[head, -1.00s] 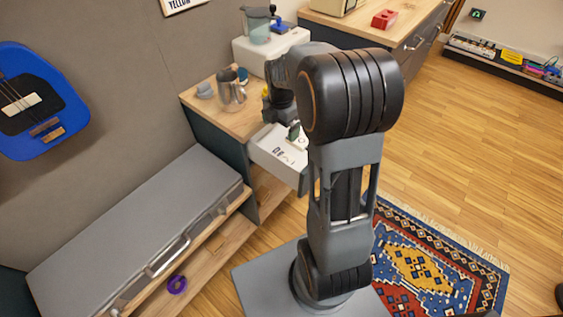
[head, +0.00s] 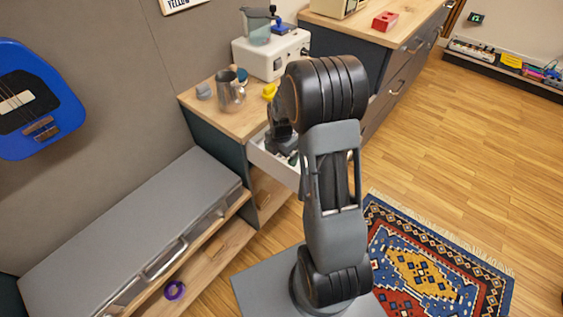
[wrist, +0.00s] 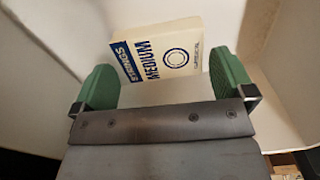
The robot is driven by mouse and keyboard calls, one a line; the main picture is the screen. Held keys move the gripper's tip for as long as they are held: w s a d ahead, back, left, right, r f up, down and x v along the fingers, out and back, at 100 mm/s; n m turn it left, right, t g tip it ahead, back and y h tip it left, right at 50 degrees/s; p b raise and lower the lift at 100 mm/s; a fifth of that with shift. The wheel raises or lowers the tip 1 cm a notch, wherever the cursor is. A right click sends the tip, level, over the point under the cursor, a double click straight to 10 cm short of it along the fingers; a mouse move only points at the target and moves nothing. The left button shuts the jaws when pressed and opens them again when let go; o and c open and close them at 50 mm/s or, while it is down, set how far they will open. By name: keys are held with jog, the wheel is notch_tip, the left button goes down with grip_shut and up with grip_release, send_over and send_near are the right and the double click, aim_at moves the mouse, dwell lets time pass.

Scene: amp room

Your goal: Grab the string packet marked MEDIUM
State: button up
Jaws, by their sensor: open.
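The string packet (wrist: 160,52), cream with a blue "STRINGS" band and the word MEDIUM, shows in the wrist view. It lies inside a white-walled open drawer (head: 262,160), tilted in the picture. My gripper (wrist: 165,80) is open, its two green finger pads apart on either side of the packet's near end. The packet is just ahead of and between the pads, and I see no clear contact. In the head view my arm hides most of the drawer's contents, and I cannot make out the packet there.
The drawer walls stand close around my gripper. On the wooden top above are a metal pitcher (head: 231,92), a grey object (head: 204,91) and a yellow object (head: 269,91). A white appliance (head: 268,55) stands behind. The floor right of the rug (head: 430,255) is clear.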

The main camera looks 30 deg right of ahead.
jog(key=shift+f, duration=1.15)
jog(key=c, duration=0.6)
